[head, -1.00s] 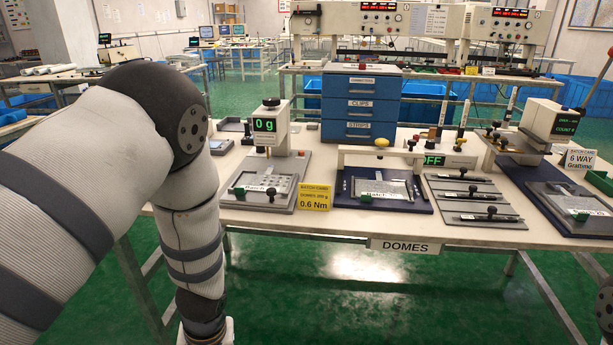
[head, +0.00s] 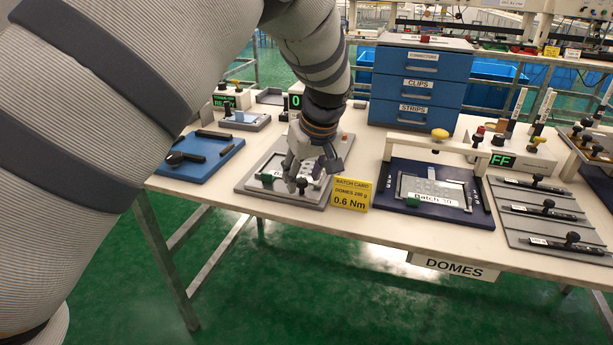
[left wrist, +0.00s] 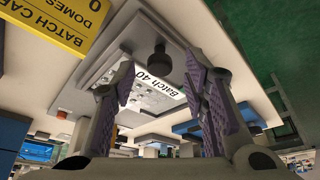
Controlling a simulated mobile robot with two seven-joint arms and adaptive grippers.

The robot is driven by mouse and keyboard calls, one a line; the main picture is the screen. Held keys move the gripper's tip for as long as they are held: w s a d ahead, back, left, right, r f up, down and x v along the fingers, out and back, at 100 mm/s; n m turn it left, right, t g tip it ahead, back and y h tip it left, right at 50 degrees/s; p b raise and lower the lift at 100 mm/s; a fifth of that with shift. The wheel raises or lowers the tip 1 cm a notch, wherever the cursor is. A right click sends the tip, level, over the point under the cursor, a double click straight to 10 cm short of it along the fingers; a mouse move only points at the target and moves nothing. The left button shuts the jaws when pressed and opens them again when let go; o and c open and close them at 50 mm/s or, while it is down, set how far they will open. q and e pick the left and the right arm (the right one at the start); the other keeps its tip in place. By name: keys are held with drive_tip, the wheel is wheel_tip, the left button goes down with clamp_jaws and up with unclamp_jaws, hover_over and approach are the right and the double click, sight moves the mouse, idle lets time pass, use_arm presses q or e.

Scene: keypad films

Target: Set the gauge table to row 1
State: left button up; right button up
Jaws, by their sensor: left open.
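The grey station with the green gauge display (head: 295,101) stands at mid-left of the bench in the head view. My arm hides most of its upright. Its grey table (head: 250,183) carries a metal plate labelled Batch 40, which shows in the left wrist view (left wrist: 148,96). A black knob (left wrist: 159,57) stands on the table near the label. My left gripper (head: 312,170) is over the front of this table, fingers pointing down. It is open and empty, and the knob shows between and beyond its fingertips (left wrist: 160,82). I cannot tell the row setting.
A yellow batch card (head: 351,195) stands close right of the gripper. A navy station (head: 470,205) with a Batch 30 plate and a grey rack (head: 520,220) lie farther right. A blue tray (head: 190,168) lies left. Blue drawers (head: 419,85) stand behind.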

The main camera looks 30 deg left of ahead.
use_arm(q)
drive_tip(key=shift+w+a+f, duration=0.1)
drive_tip(key=shift+a+f, duration=0.1)
drive_tip(key=shift+f, duration=0.3)
clamp_jaws()
drive_tip(key=w, duration=0.1)
drive_tip(key=w+b, duration=0.1)
drive_tip(key=w+f, duration=0.1)
drive_tip(key=shift+a+b, duration=0.3)
drive_tip(key=shift+a, duration=0.05)
drive_tip(key=w, duration=0.2)
drive_tip(key=w+a, duration=0.1)
drive_tip(key=shift+w+r+b, duration=0.3)
drive_tip(key=shift+w+r, duration=0.1)
drive_tip(key=shift+w, duration=0.2)
drive_tip(key=shift+s+r, duration=0.1)
drive_tip(key=shift+s, duration=0.15)
unclamp_jaws()
use_arm(e)
drive_tip(key=f, duration=0.1)
drive_tip(key=s+f+g, duration=0.1)
drive_tip(key=shift+a+f, duration=0.2)
drive_tip(key=shift+f, duration=0.15)
